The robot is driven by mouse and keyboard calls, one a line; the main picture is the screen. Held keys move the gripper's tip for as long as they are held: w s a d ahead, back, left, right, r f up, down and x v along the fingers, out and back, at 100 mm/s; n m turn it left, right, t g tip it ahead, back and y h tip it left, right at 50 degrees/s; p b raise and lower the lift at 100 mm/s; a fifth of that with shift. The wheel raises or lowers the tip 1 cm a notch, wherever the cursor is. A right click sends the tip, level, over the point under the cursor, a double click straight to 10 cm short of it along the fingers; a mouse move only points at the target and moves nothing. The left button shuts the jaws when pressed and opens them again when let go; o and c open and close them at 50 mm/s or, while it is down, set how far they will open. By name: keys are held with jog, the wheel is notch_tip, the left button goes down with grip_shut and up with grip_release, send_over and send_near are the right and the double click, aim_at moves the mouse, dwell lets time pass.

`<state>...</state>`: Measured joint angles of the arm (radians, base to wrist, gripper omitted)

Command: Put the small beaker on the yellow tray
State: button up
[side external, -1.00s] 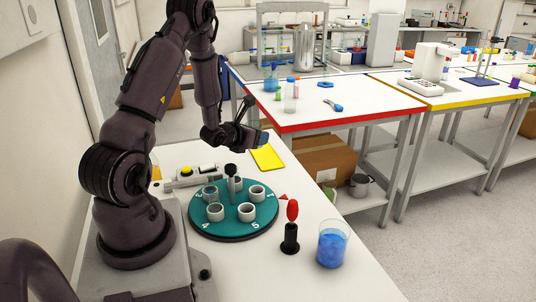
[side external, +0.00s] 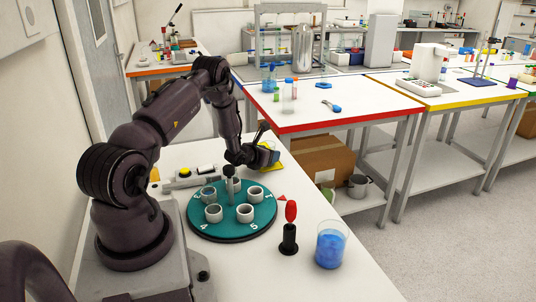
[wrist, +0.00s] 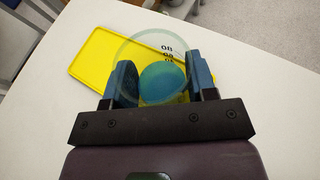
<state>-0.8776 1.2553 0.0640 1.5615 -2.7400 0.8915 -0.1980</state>
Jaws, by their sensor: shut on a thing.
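My gripper (wrist: 162,80) is shut on the small beaker (wrist: 165,50), a clear glass with dark markings and blue at its bottom. In the wrist view the beaker sits between the two blue fingers and overlaps the right part of the yellow tray (wrist: 92,52). In the side view my gripper (side external: 264,155) is low over the yellow tray (side external: 271,168) and hides much of it. The beaker is small there and mostly masked by the fingers. I cannot tell whether its base touches the tray.
A teal numbered carousel (side external: 232,225) with several cups stands nearer the camera. A red-knobbed lever (side external: 290,225) and a larger beaker of blue liquid (side external: 331,245) stand to its right.

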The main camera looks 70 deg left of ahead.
jog(key=shift+f, duration=0.1)
jog(key=o, duration=0.9)
jog(key=shift+o, duration=0.2)
